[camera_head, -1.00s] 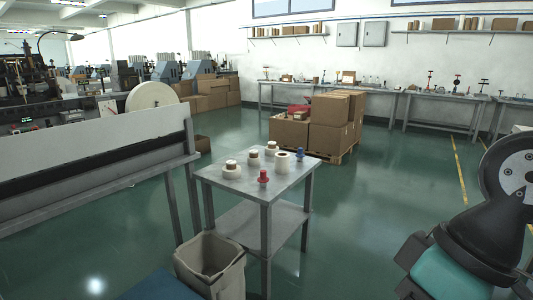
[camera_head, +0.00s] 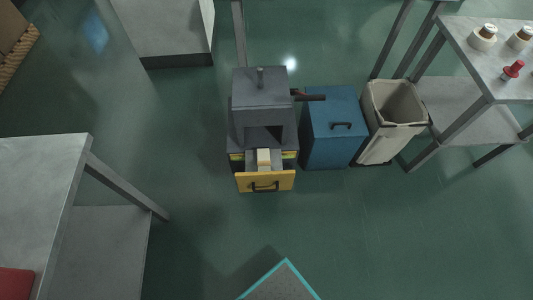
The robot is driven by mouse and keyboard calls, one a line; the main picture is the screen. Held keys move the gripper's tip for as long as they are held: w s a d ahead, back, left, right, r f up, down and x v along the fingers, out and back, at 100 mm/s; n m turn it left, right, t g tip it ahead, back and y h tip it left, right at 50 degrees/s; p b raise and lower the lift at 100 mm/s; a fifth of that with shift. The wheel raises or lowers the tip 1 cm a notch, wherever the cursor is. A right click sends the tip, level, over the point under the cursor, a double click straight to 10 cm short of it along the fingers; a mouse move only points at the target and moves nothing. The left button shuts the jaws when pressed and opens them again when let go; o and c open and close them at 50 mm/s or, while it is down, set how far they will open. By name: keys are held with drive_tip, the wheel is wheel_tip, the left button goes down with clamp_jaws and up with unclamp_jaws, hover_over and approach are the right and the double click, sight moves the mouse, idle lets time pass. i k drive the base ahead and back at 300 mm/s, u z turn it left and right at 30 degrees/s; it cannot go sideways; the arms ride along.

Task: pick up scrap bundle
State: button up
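A pale, light-coloured block (camera_head: 264,157) shows in the open yellow-fronted drawer (camera_head: 250,182) of a dark grey machine (camera_head: 262,97). It may be the scrap bundle, but it is too small to tell. The drawer front has a dark handle and faces me. My gripper is not in view.
A blue lidded bin (camera_head: 332,145) and an open beige bin (camera_head: 395,103) stand right of the machine. A metal table (camera_head: 465,45) with white rolls and a red-topped item is at upper right. Another table (camera_head: 50,180) is at left. The floor before the drawer is clear.

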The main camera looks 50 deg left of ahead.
sight(263, 155)
drive_tip(key=u, duration=1.75)
